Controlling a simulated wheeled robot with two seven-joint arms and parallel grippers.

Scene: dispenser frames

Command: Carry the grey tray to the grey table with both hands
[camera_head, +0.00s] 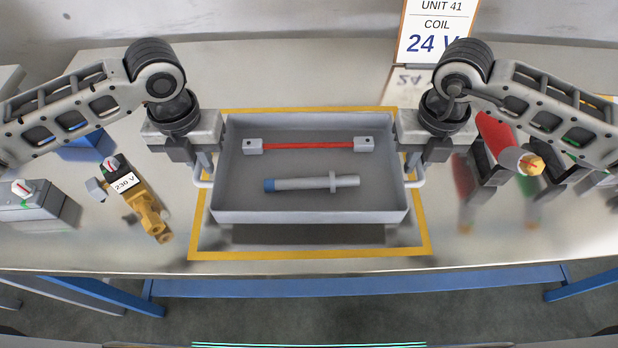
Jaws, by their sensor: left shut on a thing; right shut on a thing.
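The grey tray (312,217) is in the middle of the head view and looks level. It holds a red rod with grey end blocks (308,146) and a grey pin with a blue end (312,184). A dark shadow below its front edge suggests that it hangs a little above the worktop. My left gripper (204,172) is shut on the tray's left handle, and my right gripper (413,172) is shut on its right handle. The grippers partly hide both handles. The tray is over a light worktop (310,75) with blue legs; I cannot tell whether this is the grey table.
A yellow outline (310,254) surrounds the tray's place. A brass valve with a 230 V coil (137,195) and a grey box (35,207) are at left. Red and green parts in dark holders (492,167) are at right. A "UNIT 41" sign (436,30) stands behind.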

